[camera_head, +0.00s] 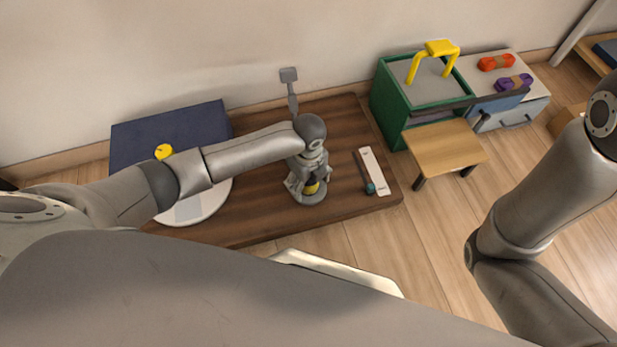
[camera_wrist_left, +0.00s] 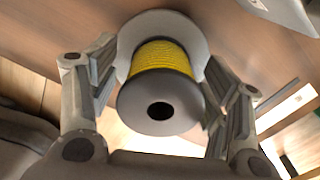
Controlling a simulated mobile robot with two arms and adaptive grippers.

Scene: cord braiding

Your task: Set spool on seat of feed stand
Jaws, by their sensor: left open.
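The spool (camera_head: 311,187) carries yellow cord and stands on the wooden board below my left gripper (camera_head: 307,181). In the left wrist view the spool (camera_wrist_left: 162,62) has a dark near flange with a hole and a wider grey disc at its far end. I cannot tell whether that disc is its own flange or a seat under it. The left fingers are open, one on each side of the spool. A grey upright with a flat plate (camera_head: 289,76) rises behind my left arm; its lower part is hidden, and I cannot tell whether it belongs to the feed stand.
The dark wooden board (camera_head: 262,229) holds a white disc (camera_head: 219,198) at left and a white strip (camera_head: 378,165) at right. A blue panel (camera_head: 137,137) lies behind. A green box (camera_head: 388,98), drawer unit (camera_head: 536,113) and small wooden table (camera_head: 444,146) stand right.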

